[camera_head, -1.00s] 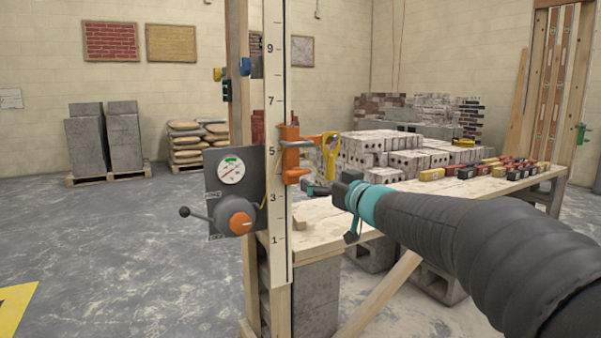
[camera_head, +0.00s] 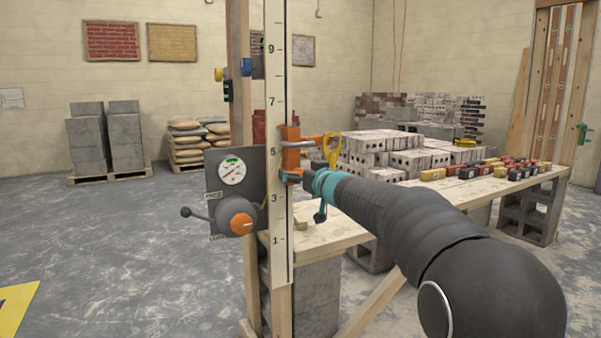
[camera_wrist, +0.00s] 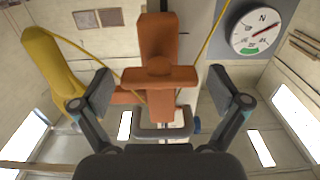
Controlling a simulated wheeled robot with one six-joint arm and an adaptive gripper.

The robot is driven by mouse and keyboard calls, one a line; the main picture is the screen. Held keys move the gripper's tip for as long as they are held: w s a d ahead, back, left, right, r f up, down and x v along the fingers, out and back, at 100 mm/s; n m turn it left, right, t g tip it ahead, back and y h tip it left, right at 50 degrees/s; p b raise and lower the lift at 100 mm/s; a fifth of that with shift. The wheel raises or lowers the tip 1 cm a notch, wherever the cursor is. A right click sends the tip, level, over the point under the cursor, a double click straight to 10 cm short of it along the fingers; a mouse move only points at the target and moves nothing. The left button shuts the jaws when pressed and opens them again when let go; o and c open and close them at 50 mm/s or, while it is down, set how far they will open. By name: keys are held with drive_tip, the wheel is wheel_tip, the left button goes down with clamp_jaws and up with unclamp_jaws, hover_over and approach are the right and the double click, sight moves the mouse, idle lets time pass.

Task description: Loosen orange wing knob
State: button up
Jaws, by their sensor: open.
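An orange clamp (camera_head: 291,156) sits on the upright white measuring pole (camera_head: 277,120). In the wrist view the orange wing knob (camera_wrist: 160,75) has a round hub and two wings spread left and right, in front of the orange clamp body (camera_wrist: 158,35). My gripper (camera_wrist: 163,92) is open, one finger on each side of the wing knob, with a gap on both sides and no visible contact. In the head view my gripper (camera_head: 307,182) is at the lower end of the clamp, and it hides the knob there.
A yellow holder (camera_head: 331,148) hangs beside the clamp, with a yellow cord in the wrist view. A grey panel with a dial (camera_head: 231,170), a lever and a round orange knob (camera_head: 240,223) stands left of the pole. A wooden bench (camera_head: 330,220) with bricks stands behind.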

drive_tip(key=c, duration=1.2)
drive_tip(key=shift+o, duration=0.2)
drive_tip(key=n, duration=0.4)
drive_tip(key=shift+n+p, duration=0.3)
drive_tip(key=shift+n, duration=0.1)
drive_tip(key=n, duration=0.4)
drive_tip(key=shift+s+a+f+n+b, duration=0.1)
drive_tip(key=shift+n+b, duration=0.2)
drive_tip(key=n+b, duration=0.1)
drive_tip(key=n, duration=0.3)
drive_tip(key=shift+f, duration=0.1)
drive_tip(key=shift+n+b, duration=0.8)
drive_tip(key=shift+n, duration=1.4)
